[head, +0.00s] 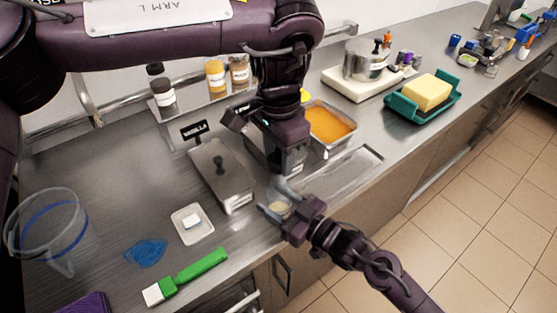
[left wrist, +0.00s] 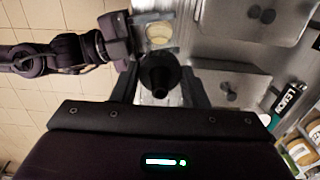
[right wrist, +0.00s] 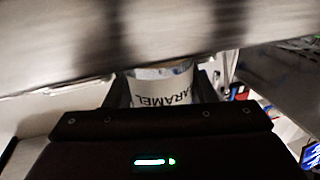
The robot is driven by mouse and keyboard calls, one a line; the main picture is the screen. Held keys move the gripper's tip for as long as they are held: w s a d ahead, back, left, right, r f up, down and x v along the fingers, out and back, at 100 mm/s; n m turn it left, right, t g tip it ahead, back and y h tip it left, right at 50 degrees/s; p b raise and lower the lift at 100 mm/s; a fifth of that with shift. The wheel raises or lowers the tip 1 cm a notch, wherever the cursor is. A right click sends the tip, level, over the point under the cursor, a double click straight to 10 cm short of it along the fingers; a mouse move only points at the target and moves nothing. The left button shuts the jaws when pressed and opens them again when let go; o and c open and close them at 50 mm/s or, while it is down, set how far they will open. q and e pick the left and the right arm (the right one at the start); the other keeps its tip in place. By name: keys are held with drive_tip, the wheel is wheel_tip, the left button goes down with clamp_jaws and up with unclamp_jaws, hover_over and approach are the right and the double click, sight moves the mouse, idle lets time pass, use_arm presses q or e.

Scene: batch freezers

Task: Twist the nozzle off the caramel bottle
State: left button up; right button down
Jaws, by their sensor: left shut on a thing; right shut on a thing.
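The caramel bottle (right wrist: 165,92) shows its CARAMEL label between the fingers of my right gripper (head: 279,208). Its open top (left wrist: 160,35) is bare and round, with pale contents, in the left wrist view. The black nozzle (left wrist: 160,76) is between the fingers of my left gripper (left wrist: 160,90), apart from the bottle top in that view. In the head view, my left gripper (head: 284,184) is just above and behind the bottle, and its arm hides part of the counter. The nozzle is hard to make out in the head view.
A lidded steel pan (head: 222,178) with a VANILLA sign stands left of the grippers. A pan of orange contents (head: 330,124) is behind right. A white dish (head: 193,225), blue cloth (head: 146,252) and green brush (head: 203,268) lie front left. The counter's front edge is close.

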drive_tip(key=c, duration=0.6)
unclamp_jaws()
drive_tip(key=shift+o, duration=0.4)
